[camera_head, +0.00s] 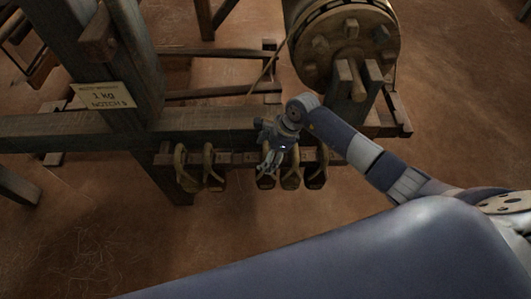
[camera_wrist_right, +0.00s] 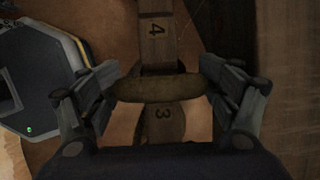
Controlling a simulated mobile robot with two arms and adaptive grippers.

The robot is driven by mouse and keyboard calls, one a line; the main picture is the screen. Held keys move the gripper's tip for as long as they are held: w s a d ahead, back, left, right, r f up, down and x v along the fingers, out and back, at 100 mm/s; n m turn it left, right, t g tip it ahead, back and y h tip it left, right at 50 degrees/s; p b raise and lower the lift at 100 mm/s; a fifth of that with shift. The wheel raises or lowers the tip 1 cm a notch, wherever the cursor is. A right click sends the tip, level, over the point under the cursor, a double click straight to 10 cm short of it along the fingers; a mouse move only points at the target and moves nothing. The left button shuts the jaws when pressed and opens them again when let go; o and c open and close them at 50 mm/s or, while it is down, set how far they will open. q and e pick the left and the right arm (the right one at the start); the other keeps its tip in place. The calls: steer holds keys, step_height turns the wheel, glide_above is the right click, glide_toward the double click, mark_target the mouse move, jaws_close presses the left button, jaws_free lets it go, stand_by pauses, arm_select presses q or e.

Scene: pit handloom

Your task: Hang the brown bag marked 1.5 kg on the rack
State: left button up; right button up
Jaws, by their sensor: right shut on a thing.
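My right gripper (camera_head: 267,168) is at the front of the rack (camera_head: 235,159), a low wooden rail under the loom beam. It is shut on the brown bag, whose thick looped handle (camera_wrist_right: 160,88) spans between the two fingers in the wrist view. Behind the handle, the wooden rail (camera_wrist_right: 156,42) shows the numbers 4 and 3. The bag's body is mostly hidden by the gripper, and its weight mark cannot be read. I cannot tell whether the handle rests on the rail. My left gripper is not in view.
Bags hang close on both sides: one (camera_head: 213,180) and another (camera_head: 187,181) to the left, two (camera_head: 290,180) (camera_head: 316,180) to the right. A sign (camera_head: 105,96) reading 1 kg is on the loom post. A wooden drum (camera_head: 345,45) stands behind my right arm.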

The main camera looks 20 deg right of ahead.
steer(key=shift+w+r, duration=0.1)
steer(key=shift+r, duration=0.05)
steer(key=o, duration=2)
steer(key=shift+o, duration=0.6)
